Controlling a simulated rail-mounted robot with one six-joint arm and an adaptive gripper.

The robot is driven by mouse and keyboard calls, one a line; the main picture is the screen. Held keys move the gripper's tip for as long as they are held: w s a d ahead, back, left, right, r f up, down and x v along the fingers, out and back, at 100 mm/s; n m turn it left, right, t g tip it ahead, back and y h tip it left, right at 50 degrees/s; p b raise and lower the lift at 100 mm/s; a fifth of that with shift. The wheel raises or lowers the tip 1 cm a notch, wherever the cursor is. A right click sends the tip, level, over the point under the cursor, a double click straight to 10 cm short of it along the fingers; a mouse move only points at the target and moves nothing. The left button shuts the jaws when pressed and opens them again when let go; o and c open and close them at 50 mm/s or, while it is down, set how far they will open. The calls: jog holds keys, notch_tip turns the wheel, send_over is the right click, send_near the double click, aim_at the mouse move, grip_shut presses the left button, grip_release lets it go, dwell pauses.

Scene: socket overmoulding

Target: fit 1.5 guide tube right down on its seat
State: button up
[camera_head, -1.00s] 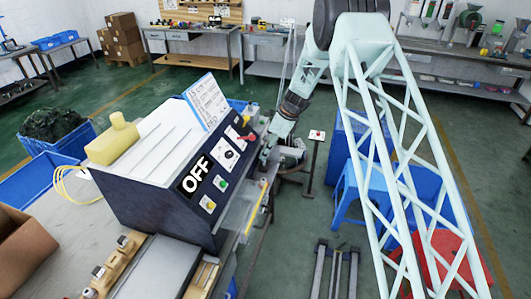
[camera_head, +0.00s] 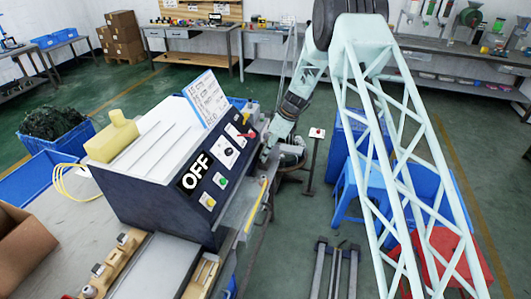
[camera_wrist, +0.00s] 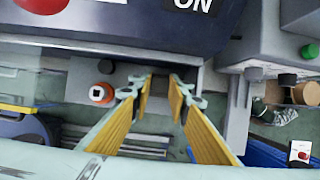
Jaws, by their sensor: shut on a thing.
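My gripper (camera_wrist: 160,88) has its two yellow fingers in the wrist view, with a narrow gap between the tips. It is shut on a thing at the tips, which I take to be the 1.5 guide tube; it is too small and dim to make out. The tips are over a grey ledge under the dark front of the machine. The seat cannot be made out. In the head view my gripper is mostly hidden at the right side of the machine (camera_head: 150,201).
The machine's panel reads OFF, with a red lever (camera_head: 246,135). In the wrist view a grey housing (camera_wrist: 247,45) with green and black knobs stands at the right. A blue stool (camera_head: 360,185) and a red stool (camera_head: 440,258) stand on the floor at right.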

jog(key=shift+f, duration=0.25)
jog(key=o, duration=0.9)
jog(key=shift+r, duration=0.1)
jog(key=v, duration=1.1)
jog(key=shift+s+d+r, duration=0.1)
jog(key=shift+d+r, duration=0.1)
jog(key=shift+r, duration=0.15)
